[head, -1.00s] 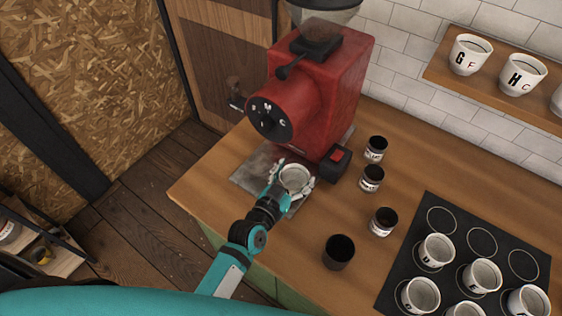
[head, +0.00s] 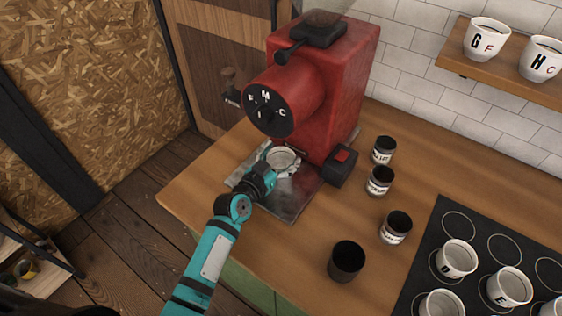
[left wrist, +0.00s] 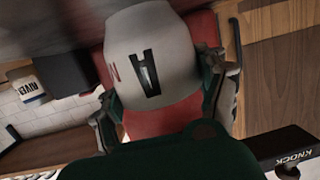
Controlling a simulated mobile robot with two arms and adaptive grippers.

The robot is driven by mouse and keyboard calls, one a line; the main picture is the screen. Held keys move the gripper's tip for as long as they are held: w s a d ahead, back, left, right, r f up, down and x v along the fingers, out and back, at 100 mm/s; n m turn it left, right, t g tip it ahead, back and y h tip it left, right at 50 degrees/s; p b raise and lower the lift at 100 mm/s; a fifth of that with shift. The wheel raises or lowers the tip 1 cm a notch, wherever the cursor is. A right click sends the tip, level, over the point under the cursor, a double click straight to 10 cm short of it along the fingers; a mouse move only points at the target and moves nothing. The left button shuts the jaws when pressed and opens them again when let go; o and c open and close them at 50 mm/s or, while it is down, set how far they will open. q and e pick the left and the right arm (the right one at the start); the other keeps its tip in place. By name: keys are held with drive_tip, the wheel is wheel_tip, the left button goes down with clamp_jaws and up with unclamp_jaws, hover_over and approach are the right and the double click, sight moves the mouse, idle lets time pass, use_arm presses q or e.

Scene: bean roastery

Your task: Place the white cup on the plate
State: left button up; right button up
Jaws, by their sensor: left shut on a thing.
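The white cup (head: 283,157) is in my left gripper (head: 279,167), below the red grinder's round front. The grey metal plate (head: 295,205) lies on the wooden counter at the grinder's foot. The cup appears over the plate's back left part; I cannot tell whether it touches it. My right gripper is not in view.
The red grinder (head: 335,85) stands right behind the cup, with a dark box with a red button (head: 340,166) beside it. Several dark jars, one a plain black cup (head: 346,261), stand to the right. More cups stand on the shelf (head: 500,82).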

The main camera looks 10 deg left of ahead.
use_arm(q)
drive_tip(key=o, duration=1.5)
drive_tip(key=shift+r, duration=0.2)
drive_tip(key=shift+s+a+f, duration=0.1)
drive_tip(key=shift+s+a, duration=0.05)
drive_tip(key=shift+s, duration=0.15)
drive_tip(key=b+v, duration=0.1)
drive_tip(key=v, duration=1)
drive_tip(key=shift+s, duration=0.2)
